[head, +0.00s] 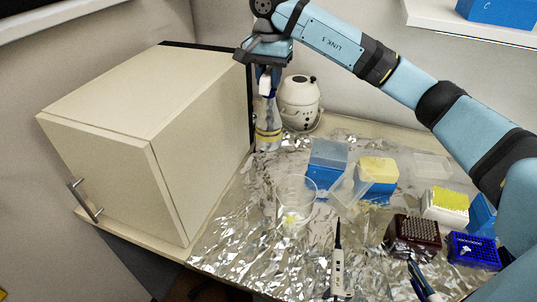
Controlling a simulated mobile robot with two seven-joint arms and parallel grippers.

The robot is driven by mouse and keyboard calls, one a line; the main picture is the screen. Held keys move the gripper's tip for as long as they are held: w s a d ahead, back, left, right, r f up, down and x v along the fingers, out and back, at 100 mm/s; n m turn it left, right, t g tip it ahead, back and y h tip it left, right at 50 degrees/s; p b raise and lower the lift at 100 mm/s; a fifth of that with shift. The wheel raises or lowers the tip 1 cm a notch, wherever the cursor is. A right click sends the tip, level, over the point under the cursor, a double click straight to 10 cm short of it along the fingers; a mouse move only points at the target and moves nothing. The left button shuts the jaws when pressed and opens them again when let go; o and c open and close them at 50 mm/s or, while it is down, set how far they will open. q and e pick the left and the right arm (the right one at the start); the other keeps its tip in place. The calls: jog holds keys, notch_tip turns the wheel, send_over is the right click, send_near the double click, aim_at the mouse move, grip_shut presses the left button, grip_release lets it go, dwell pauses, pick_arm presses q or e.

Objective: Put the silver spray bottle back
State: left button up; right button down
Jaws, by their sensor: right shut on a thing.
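The silver spray bottle (268,125) stands upright at the back of the foil-covered bench, just right of the wooden cabinet. It has a white and blue spray head and a yellow band around its body. My right gripper (265,68) reaches in from the upper right and is shut on the bottle's top from above. The gripper hides part of the spray head. I cannot tell whether the bottle's base touches the bench. My left gripper is not in view.
A cream round device (300,100) stands close right of the bottle. The cabinet (150,120) blocks the left side. A clear beaker (295,205), blue tip boxes (327,158), a pipette (338,265) and a dark red rack (412,235) occupy the bench. Foil between cabinet and beaker is clear.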

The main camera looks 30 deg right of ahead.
aim_at(269, 137)
notch_tip(269, 137, down, 17)
jog(key=p, duration=0.3)
jog(key=shift+f, duration=0.2)
jog(key=shift+f, duration=0.2)
jog(key=c, duration=0.9)
grip_release()
jog(key=shift+r, duration=0.1)
